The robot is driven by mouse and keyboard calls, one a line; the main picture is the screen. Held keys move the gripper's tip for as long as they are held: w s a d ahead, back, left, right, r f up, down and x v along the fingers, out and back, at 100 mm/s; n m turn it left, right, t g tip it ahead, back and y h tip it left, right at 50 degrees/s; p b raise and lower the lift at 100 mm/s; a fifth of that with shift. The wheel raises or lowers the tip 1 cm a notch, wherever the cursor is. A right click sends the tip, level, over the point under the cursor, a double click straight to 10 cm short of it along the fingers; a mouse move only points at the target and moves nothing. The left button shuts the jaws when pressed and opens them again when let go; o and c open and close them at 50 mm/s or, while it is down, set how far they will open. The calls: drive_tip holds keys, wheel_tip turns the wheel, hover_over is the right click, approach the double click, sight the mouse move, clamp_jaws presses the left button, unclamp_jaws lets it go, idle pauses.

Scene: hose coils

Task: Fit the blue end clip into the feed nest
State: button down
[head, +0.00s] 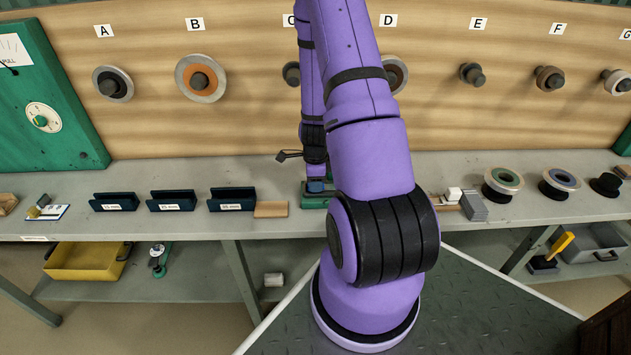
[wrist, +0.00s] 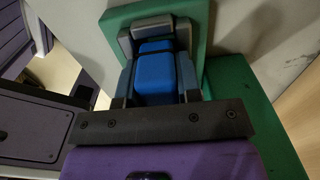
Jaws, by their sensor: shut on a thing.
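The blue end clip (wrist: 155,78) shows in the wrist view between the grey fingers of my gripper (wrist: 158,82), which is shut on it. In the head view the clip (head: 315,186) is a small blue patch under my gripper (head: 314,178), low over the bench. The green feed nest (head: 313,201) is on the bench just below, partly hidden by my arm. In the wrist view the green nest (wrist: 200,25) frames the fingers and clip closely. I cannot tell whether the clip is seated or only touching the nest.
Navy trays (head: 232,205) and a wooden block (head: 271,209) are left of the nest. A grey block (head: 473,206) and hose coils (head: 503,181) are to the right. Pegs A to G line the wooden back panel (head: 250,120). The bench front (head: 150,228) is mostly clear.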

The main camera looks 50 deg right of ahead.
drive_tip(key=shift+r, duration=0.2)
drive_tip(key=shift+r, duration=0.5)
drive_tip(key=shift+f, duration=0.7)
idle(1.0)
idle(0.6)
drive_tip(key=shift+c, duration=2.4)
unclamp_jaws()
drive_tip(key=shift+r, duration=2.35)
wheel_tip(320, 180, up, 11)
drive_tip(key=shift+f, duration=0.2)
